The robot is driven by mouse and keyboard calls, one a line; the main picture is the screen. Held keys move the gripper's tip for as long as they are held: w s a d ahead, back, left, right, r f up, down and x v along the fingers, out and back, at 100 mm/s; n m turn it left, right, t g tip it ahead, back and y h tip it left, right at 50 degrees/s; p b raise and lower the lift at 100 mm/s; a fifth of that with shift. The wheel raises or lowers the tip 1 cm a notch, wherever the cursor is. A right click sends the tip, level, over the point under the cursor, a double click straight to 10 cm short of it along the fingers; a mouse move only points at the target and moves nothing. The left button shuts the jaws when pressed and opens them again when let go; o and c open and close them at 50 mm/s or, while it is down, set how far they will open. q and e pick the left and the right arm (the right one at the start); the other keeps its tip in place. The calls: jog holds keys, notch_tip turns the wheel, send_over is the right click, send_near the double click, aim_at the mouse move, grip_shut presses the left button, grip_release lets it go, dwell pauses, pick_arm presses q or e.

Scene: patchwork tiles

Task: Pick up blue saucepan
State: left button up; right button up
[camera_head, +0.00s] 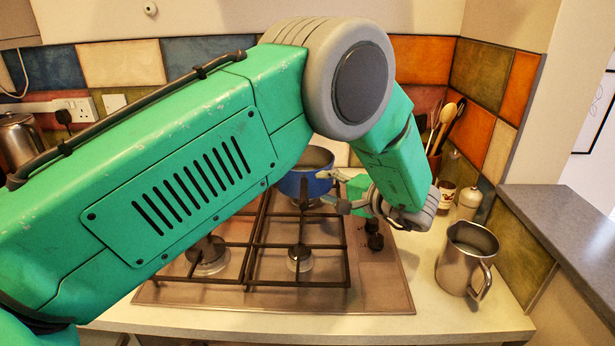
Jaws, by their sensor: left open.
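A blue saucepan (302,184) stands on the back part of the gas hob, partly hidden behind my green left arm. My left gripper (338,191) is at the right side of the saucepan, with its fingers pointing left towards the pan. It is open. The fingers overlap the pan's right edge in the picture, and I cannot tell whether they touch it. The saucepan's handle is not clearly visible. My right gripper is not in view.
The hob (380,290) has black grates. A metal jug (463,262) stands on the counter to its right. Utensils (445,122) and bottles (468,203) stand at the back right. A kettle (17,140) is at the far left, by the wall.

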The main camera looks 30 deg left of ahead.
aim_at(305, 180)
pick_arm(q)
jog(key=p+x, duration=0.1)
jog(key=x, duration=0.5)
jog(key=shift+s+a+f, duration=0.1)
jog(key=shift+a, duration=0.1)
jog(key=shift+w+a+f, duration=0.15)
jog(key=shift+w+a, duration=0.05)
jog(key=shift+a, duration=0.05)
jog(key=shift+s+a, duration=0.1)
grip_shut()
